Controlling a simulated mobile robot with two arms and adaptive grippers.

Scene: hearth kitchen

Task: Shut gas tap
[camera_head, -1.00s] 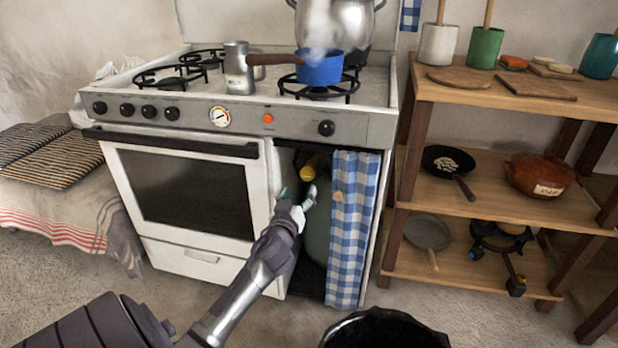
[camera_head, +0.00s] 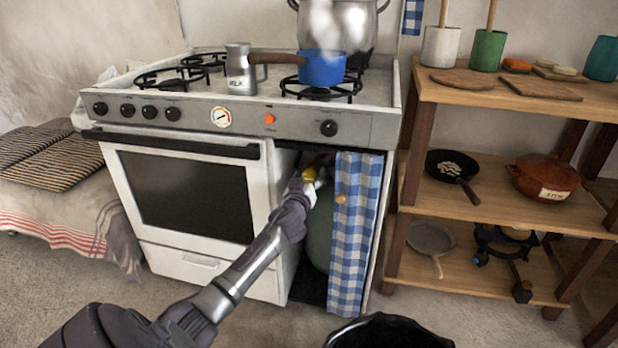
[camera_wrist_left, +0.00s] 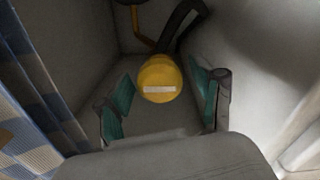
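The gas tap's yellow knob (camera_wrist_left: 159,88), with a pale bar across its face, sits in the open compartment on the stove's right side. In the head view the yellow knob (camera_head: 317,173) is partly hidden by my left gripper (camera_head: 309,184). My left gripper (camera_wrist_left: 163,101) is open in the wrist view, its green-padded fingers spread on either side of the knob with gaps showing. Contact is not visible. A green-grey gas cylinder (camera_head: 319,235) stands below the tap, half behind a blue checked curtain (camera_head: 352,225). My right gripper is not in view.
The curtain hangs just right of my gripper, and the white oven (camera_head: 185,190) is to its left. A steaming pot (camera_head: 338,24) and a blue pan (camera_head: 323,68) stand on the stove. A black round-rimmed object (camera_head: 388,330) is at the bottom. Wooden shelves (camera_head: 490,203) stand right.

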